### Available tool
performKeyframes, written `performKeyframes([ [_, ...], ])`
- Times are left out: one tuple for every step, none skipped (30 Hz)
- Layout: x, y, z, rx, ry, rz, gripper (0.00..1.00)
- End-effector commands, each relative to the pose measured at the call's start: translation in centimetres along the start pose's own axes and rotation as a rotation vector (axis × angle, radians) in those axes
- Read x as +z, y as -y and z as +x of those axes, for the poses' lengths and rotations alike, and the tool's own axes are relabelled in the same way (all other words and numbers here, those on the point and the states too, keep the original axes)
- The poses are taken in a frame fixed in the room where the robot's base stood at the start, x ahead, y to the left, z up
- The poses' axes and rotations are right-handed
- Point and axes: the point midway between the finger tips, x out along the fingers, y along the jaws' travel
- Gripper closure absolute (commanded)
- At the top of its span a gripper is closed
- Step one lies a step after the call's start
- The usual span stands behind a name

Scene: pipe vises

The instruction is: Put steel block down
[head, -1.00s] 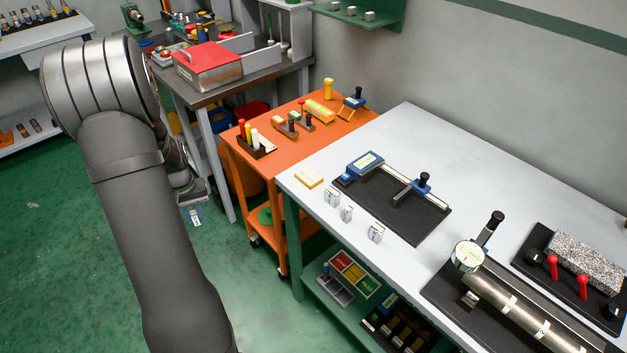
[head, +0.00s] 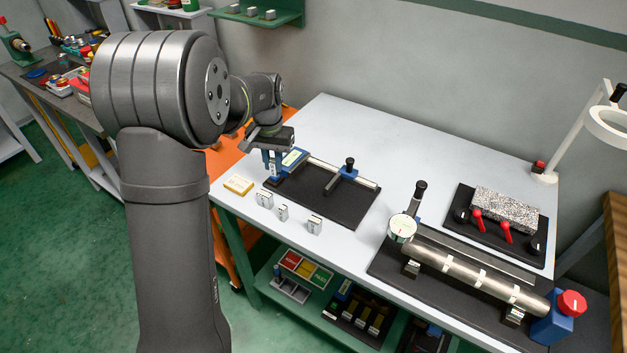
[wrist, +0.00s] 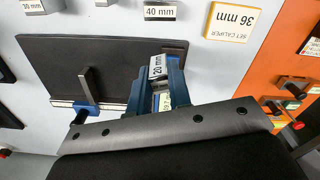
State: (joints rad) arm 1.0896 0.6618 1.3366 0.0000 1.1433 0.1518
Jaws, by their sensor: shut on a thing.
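My gripper (head: 271,160) is shut on a small steel block (head: 272,170) and hangs over the left end of the black caliper board (head: 342,212). In the wrist view the block (wrist: 158,67) carries a "20 mm" label and sits between the blue fingertips (wrist: 163,72). Whether it touches the board or table, I cannot tell. The caliper (head: 342,175) lies on the board, its blue head with a display partly hidden by my gripper. Three other steel blocks stand on the table in front of the board: one (head: 264,200), another (head: 283,212) and a third (head: 314,225).
A yellow "set caliper 36 mm" card (head: 239,185) lies at the table's left edge. A pipe fixture (head: 470,275) with a dial gauge (head: 402,227) stands at the right. A granite block fixture (head: 505,210) is behind it. The back of the table is clear.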

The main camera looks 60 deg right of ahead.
Motion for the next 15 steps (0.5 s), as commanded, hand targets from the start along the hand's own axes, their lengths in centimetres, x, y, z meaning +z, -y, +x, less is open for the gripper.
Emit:
performKeyframes([
  [-0.6,-2.6,-0.8,-0.001,-0.004,0.05,1.0],
  [-0.9,-3.9,-1.2,0.0,-0.004,0.077,1.0],
  [-1.1,-5.7,-1.8,0.0,-0.003,0.111,1.0],
  [-1.3,-6.9,-2.2,0.0,-0.004,0.135,1.0],
  [-1.4,-8.1,-2.6,0.0,-0.004,0.159,1.0],
  [-1.5,-9.7,-3.1,0.0,-0.003,0.188,1.0],
  [-1.6,-10.8,-3.4,0.0,-0.004,0.208,1.0],
  [-1.6,-11.7,-3.7,0.0,-0.003,0.227,1.0],
  [-1.6,-12.9,-4.1,0.0,-0.003,0.25,1.0],
  [-1.6,-13.7,-4.4,0.0,-0.003,0.265,1.0],
  [-1.6,-14.4,-4.6,0.0,-0.003,0.279,1.0],
  [-1.5,-15.2,-4.8,0.0,-0.002,0.294,1.0],
  [-1.5,-15.7,-5.0,0.0,-0.001,0.304,1.0],
  [-1.5,-16.1,-5.1,0.0,-0.001,0.312,1.0],
  [-1.4,-16.5,-5.2,0.0,-0.001,0.32,1.0],
])
